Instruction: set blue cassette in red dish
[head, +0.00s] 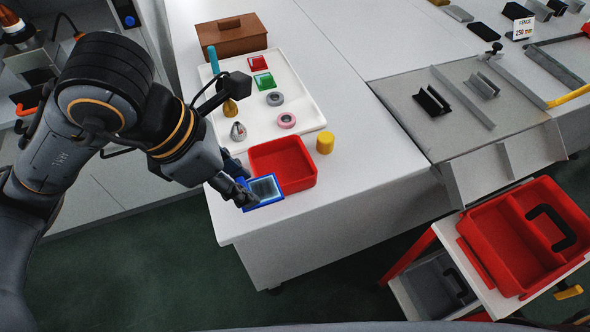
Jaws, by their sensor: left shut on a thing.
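The cassette overlaps the dish's near left edge in the head view. I cannot tell whether the two touch. My right gripper is not in view.
A yellow cylinder (325,142) stands right of the dish. Behind is a white tray (311,112) with red and green cassettes, tape rolls and small tools. A brown box (231,39) stands at the back. The table's front edge is close. Clear tabletop lies to the right.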

